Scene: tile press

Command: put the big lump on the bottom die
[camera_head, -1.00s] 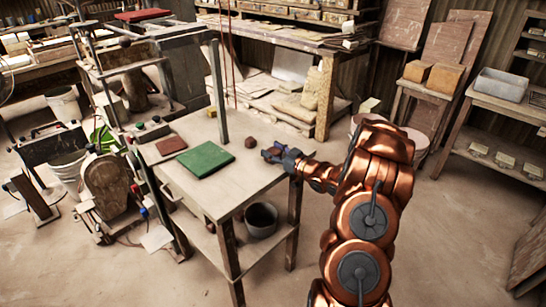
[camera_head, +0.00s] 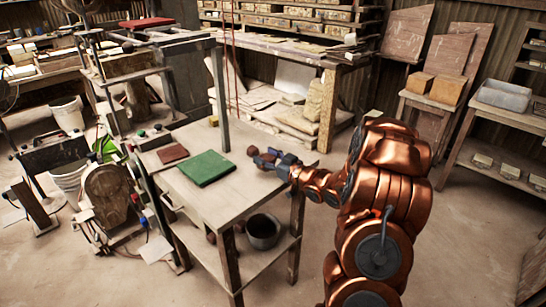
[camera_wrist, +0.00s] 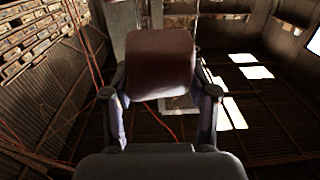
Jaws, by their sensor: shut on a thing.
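My gripper (camera_wrist: 160,100) is shut on a brown lump (camera_wrist: 160,62), which sits between the two fingers in the wrist view. In the head view my gripper (camera_head: 264,159) is at the right back of the wooden table, with the lump (camera_head: 252,151) at its fingertips. I cannot tell whether the lump still touches the table. A green plate (camera_head: 206,168) and a smaller red-brown plate (camera_head: 172,154) lie to its left. I cannot tell for sure which part is the bottom die.
The table (camera_head: 225,195) has bare room in front of the green plate. A dark post (camera_head: 219,100) rises behind it. A bucket (camera_head: 263,232) stands on the lower shelf. A frame with a red slab (camera_head: 146,22) stands at the back left.

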